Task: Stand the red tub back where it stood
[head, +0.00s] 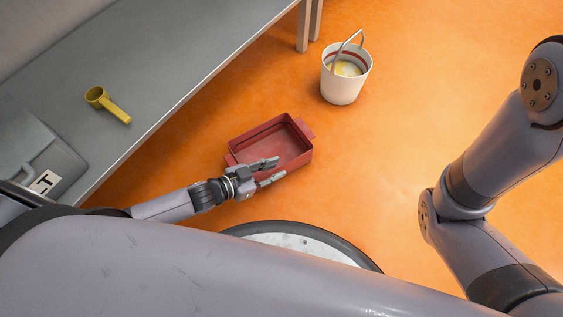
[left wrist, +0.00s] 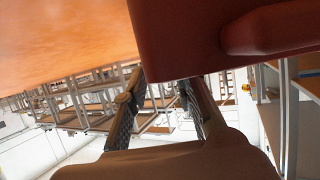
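The red tub (head: 298,157) is an open, empty rectangular box with lugs at its ends. It appears upright, low over or on the orange floor, in the middle of the head view. My left gripper (head: 270,172) is at its near side, one finger seen over the inside and the other outside the near wall. The fingers are apart, with a visible gap. In the left wrist view the tub (left wrist: 190,35) fills the top, close to the fingertips of my left gripper (left wrist: 165,85); contact is unclear. My right gripper is out of view.
A white bucket (head: 342,88) with a raised handle stands on the floor behind the tub. A grey bench (head: 165,65) on the left holds a yellow scoop (head: 108,104) and a grey case (head: 45,150). A round, dark-rimmed thing (head: 300,243) is near my base. Floor to the right is clear.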

